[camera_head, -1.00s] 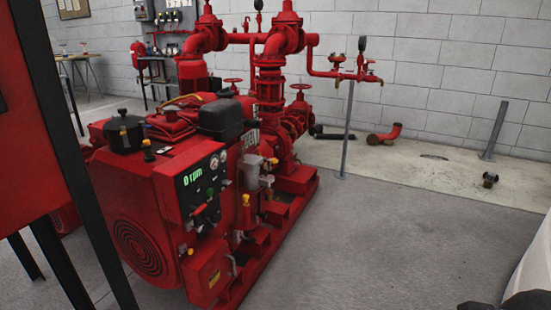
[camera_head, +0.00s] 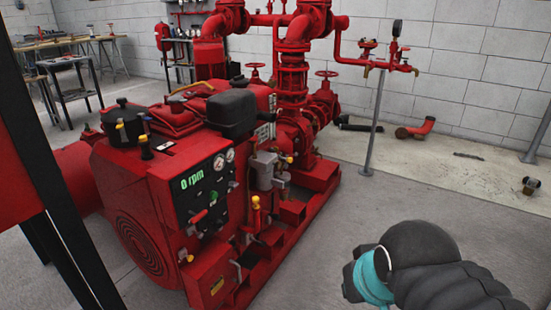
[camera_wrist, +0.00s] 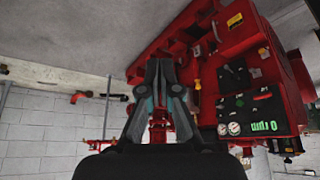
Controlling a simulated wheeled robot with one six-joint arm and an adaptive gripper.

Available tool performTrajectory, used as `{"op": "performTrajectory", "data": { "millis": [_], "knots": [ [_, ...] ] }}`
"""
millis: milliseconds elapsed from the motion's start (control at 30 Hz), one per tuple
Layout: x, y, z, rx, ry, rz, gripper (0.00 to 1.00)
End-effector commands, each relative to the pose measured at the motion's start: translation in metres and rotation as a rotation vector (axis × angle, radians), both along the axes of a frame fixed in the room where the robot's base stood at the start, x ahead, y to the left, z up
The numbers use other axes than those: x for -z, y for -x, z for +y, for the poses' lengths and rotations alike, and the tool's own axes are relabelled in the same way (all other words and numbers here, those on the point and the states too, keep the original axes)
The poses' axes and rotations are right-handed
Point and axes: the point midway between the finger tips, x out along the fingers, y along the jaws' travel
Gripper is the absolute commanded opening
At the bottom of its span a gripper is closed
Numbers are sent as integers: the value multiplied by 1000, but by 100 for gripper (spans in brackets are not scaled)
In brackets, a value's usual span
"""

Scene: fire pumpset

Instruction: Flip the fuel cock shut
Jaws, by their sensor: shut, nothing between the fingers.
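The red engine (camera_head: 130,185) of the pumpset fills the left and middle of the head view. On its right side are a grey filter-like body (camera_head: 265,172) with small brass fittings and a red post with a yellow cap (camera_head: 256,203). I cannot tell for sure which small fitting is the fuel cock. In the wrist view, which is upside down, the engine (camera_wrist: 228,40) lies ahead and to the right. My gripper (camera_wrist: 160,64) is shut and empty there, apart from the engine as far as I can see. Its fingers hide part of the engine's side.
The control panel (camera_head: 205,187) reads 0 rpm and carries gauges and a red lever. Red pipework (camera_head: 292,70) rises behind the engine. A thin grey post (camera_head: 375,125) stands to the right. The floor (camera_head: 330,230) right of the engine is clear.

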Motion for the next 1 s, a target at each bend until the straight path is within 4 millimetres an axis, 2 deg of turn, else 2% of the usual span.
{"op": "performTrajectory", "data": {
  "millis": [267,367,433,567,800,1000],
  "knots": [
    [0,-2,-1,-2,5,-4,0],
    [-3,-17,-5,-13,31,-26,0],
    [-7,-38,-9,-33,69,-58,0],
    [-17,-96,-26,-97,181,-149,0],
    [-32,-219,-54,-271,422,-334,0],
    [-27,-316,-66,-450,607,-477,0]
  ]
}}
